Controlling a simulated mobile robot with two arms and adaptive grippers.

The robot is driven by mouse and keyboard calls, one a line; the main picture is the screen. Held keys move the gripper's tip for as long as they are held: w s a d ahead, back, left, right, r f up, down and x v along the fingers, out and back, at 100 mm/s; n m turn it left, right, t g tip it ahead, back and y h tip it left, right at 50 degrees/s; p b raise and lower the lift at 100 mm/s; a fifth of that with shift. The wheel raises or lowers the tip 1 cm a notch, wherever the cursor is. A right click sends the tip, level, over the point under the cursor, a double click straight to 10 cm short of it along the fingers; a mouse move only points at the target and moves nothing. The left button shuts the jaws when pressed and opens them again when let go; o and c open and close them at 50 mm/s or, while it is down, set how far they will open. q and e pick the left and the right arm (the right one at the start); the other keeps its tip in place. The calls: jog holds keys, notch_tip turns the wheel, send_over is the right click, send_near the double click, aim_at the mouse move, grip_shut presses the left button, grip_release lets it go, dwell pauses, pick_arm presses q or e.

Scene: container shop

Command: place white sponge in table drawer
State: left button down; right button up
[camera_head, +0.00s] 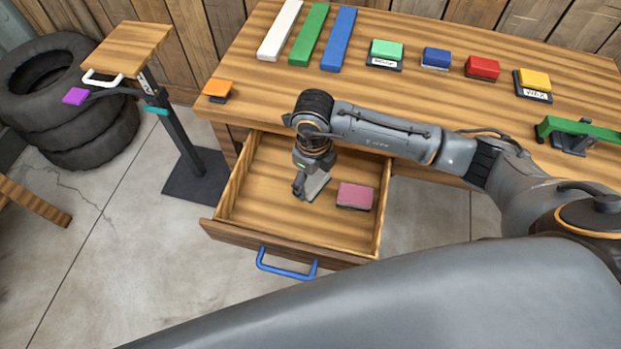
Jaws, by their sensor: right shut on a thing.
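The table drawer (300,238) is pulled open, with a wooden front and a blue handle (287,264). My right gripper (307,190) points down inside the drawer's outline, near its middle. It is shut on the white sponge (318,186), which shows as a pale, tilted block partly hidden by the fingers. I cannot tell whether the sponge touches the drawer floor. A pink sponge-like block (355,196) lies in the drawer just right of it. My left gripper is not in view.
The wooden table (270,95) holds white (280,30), green (309,34) and blue (338,40) bars and several coloured blocks. An orange block (219,88) sits at its left corner. A small stand (130,48) and stacked tires (62,90) are at left. The drawer's left side is clear.

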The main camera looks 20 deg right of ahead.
jog(key=w+f, duration=0.1)
jog(key=f, duration=0.1)
jog(key=w+f, duration=0.1)
jog(key=shift+w+d, duration=0.25)
jog(key=shift+w, duration=0.05)
notch_tip(320, 180, down, 3)
jog(key=shift+w+f, duration=0.1)
jog(key=shift+f, duration=0.1)
jog(key=o, duration=0.7)
jog(key=shift+f, duration=0.15)
jog(key=shift+c, duration=0.2)
jog(key=o, duration=0.4)
